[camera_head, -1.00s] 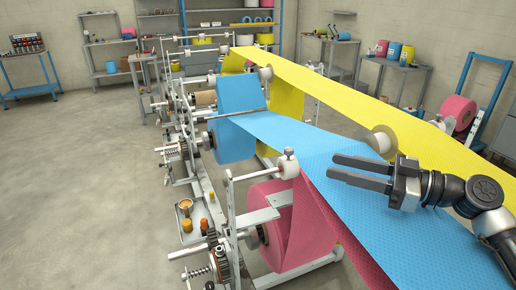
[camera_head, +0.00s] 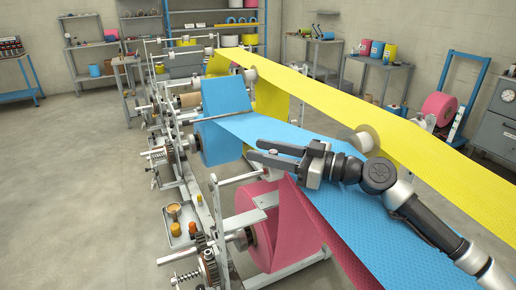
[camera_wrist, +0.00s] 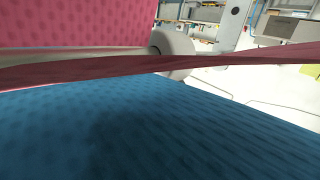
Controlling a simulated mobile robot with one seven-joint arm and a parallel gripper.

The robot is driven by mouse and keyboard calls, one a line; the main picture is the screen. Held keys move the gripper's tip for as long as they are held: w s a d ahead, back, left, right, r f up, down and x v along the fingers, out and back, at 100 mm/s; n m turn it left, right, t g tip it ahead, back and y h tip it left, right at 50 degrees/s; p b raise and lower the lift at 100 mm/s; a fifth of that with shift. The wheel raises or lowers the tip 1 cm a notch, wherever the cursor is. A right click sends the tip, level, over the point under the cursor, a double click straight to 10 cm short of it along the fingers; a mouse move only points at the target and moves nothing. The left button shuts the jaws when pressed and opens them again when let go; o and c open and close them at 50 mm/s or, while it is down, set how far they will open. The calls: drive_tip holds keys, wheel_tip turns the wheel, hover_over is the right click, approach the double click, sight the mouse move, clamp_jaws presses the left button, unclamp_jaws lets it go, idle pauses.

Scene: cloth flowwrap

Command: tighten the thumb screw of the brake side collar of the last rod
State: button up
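My gripper (camera_head: 254,150) is open and empty in the head view, its two fingers pointing left with a gap between them. It is over the blue web, above the pink roll (camera_head: 262,232). The pink roll is on the nearest rod of the machine. The wrist view shows the blue web (camera_wrist: 150,130), a pink band (camera_wrist: 150,67) and a pale roller end (camera_wrist: 172,42), but no fingers.
The blue roll (camera_head: 222,140) and yellow web (camera_head: 330,98) stand beyond, the yellow web running to the right. A spring and gears (camera_head: 207,262) are at the machine's near left end. A tray (camera_head: 178,238) holds small orange parts. The floor (camera_head: 80,190) at left is clear.

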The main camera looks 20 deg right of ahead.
drive_tip(key=shift+x, duration=0.9)
drive_tip(key=shift+c, duration=0.4)
clamp_jaws()
